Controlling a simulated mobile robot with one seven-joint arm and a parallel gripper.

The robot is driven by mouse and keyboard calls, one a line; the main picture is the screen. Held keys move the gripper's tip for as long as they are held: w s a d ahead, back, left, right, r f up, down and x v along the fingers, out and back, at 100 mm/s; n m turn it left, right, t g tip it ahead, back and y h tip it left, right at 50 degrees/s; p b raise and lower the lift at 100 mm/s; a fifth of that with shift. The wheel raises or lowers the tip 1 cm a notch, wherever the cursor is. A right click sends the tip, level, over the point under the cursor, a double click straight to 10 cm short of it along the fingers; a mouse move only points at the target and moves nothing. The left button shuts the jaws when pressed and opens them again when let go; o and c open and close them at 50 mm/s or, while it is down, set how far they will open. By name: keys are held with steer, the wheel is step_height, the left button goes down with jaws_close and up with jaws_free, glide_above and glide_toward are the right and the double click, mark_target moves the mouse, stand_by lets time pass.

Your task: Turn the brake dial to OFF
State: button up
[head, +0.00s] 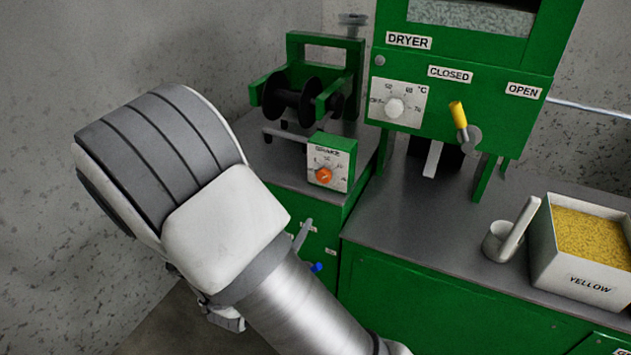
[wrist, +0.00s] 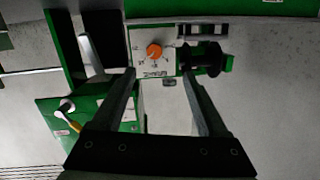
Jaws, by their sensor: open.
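The brake dial (head: 324,176) is an orange knob on the white face of a small green box (head: 345,150) labelled BRAKE, on the left machine. Its pointer setting is too small to read. In the wrist view the dial (wrist: 154,50) appears upside down, just beyond and between the fingertips. My gripper (wrist: 158,76) is open and empty, its two fingers spread toward the box; they look apart from the dial.
A black spool (head: 291,98) in a green frame stands behind the brake box. The dryer (head: 470,75), with a white temperature knob (head: 395,108) and yellow-handled lever (head: 458,115), is to the right. A cup (head: 498,243) and bin of yellow pellets (head: 570,280) sit on the counter.

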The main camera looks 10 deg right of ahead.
steer(key=s+h, duration=0.1)
steer(key=b, duration=0.4)
glide_toward(323, 177)
steer(key=shift+t, duration=0.4)
steer(key=x, duration=0.9)
steer(key=shift+s+f, duration=0.1)
steer(key=shift+f, duration=0.3)
steer(key=shift+c, duration=0.2)
jaws_close()
